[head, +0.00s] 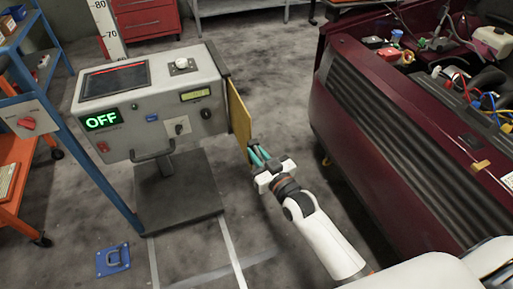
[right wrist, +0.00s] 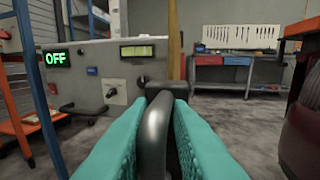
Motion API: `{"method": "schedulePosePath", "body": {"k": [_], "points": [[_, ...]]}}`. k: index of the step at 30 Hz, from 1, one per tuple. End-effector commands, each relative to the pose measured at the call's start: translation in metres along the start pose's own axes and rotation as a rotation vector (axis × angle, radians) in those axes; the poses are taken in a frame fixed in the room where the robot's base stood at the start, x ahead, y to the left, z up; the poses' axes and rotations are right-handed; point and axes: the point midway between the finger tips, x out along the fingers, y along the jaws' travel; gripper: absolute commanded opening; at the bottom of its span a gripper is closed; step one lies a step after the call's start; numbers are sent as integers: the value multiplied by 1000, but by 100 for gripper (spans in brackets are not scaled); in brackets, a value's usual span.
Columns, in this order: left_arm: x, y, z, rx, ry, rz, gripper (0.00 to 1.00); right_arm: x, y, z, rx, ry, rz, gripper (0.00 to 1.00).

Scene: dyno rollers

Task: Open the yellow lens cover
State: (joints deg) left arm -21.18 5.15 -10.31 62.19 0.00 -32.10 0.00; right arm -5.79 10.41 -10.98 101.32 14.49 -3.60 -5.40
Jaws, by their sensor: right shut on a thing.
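The yellow lens cover (head: 240,118) is a flat panel at the right side of the grey console (head: 150,95) and stands out from it, seen at a slant. In the right wrist view the yellow cover (right wrist: 174,42) shows nearly edge-on as a narrow upright strip. My right gripper (head: 256,156) is by the cover's lower right edge. In the right wrist view its teal fingers (right wrist: 165,105) are shut on a dark curved handle (right wrist: 154,130) just in front of the cover. The left gripper is not in view.
The console's green display (head: 101,120) reads OFF. A dark red car front (head: 410,130) with an open engine bay stands close on the right of my arm. A blue post and orange cart (head: 20,160) stand on the left. Bare floor lies between console and car.

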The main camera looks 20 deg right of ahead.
Motion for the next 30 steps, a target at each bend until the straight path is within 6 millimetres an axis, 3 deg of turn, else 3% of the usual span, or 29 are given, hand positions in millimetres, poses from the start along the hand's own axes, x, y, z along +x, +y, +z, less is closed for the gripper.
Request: {"method": "schedulePosePath", "body": {"k": [12, 13, 16, 30], "points": [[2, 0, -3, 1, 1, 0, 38, -1, 6, 0, 0, -2, 9, 0], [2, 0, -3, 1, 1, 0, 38, -1, 6, 0, 0, -2, 9, 18], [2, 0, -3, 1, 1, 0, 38, -1, 5, 0, 0, -2, 8, 32], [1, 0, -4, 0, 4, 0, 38, -1, 2, 0, 0, -1, 4, 32]]}}
